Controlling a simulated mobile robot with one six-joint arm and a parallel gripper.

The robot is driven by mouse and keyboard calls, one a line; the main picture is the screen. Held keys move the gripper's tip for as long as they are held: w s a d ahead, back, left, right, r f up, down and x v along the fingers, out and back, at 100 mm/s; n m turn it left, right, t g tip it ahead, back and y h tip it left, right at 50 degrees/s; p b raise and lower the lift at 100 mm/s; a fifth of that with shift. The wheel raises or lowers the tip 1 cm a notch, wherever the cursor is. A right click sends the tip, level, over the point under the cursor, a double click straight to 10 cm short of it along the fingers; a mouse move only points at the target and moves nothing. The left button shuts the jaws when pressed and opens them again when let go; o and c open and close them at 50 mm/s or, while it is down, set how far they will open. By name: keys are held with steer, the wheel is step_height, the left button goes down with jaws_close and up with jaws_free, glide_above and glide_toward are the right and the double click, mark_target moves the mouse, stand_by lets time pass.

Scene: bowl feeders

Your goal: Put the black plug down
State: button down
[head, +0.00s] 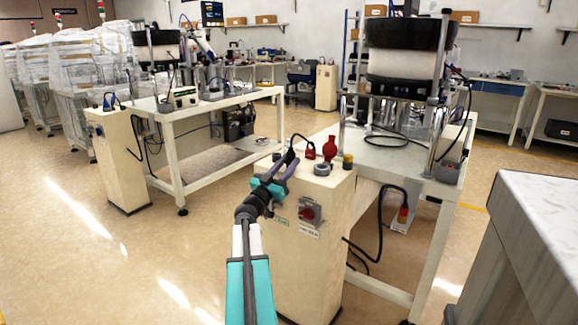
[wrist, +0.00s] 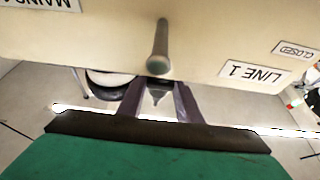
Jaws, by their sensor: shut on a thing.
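My gripper (head: 279,172) is at the top left edge of the near cream cabinet (head: 310,256) in the head view. Its purple fingers are shut on the black plug (wrist: 158,90), which shows between them in the wrist view. The plug's outline is mostly hidden by the fingers in the head view. A black cable (head: 297,136) arcs from beside the fingers to the cabinet top. I cannot tell whether the plug touches the cabinet.
On the cabinet top are a red bulb-shaped thing (head: 330,149), a grey ring (head: 321,169) and a yellow-capped part (head: 347,160). A red rotary switch (head: 308,213) sits on its front. A feeder table (head: 400,160) adjoins it.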

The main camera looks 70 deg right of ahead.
steer(key=shift+f, duration=0.35)
steer(key=c, duration=1.3)
jaws_free()
steer(key=shift+r, duration=0.2)
steer(key=shift+a, duration=0.2)
steer(key=p+v, duration=0.1)
steer(key=v, duration=1)
steer(key=shift+w+a+f+p, duration=0.1)
steer(key=shift+a+f+p, duration=0.05)
steer(key=shift+a+p, duration=0.2)
steer(key=shift+d, duration=0.1)
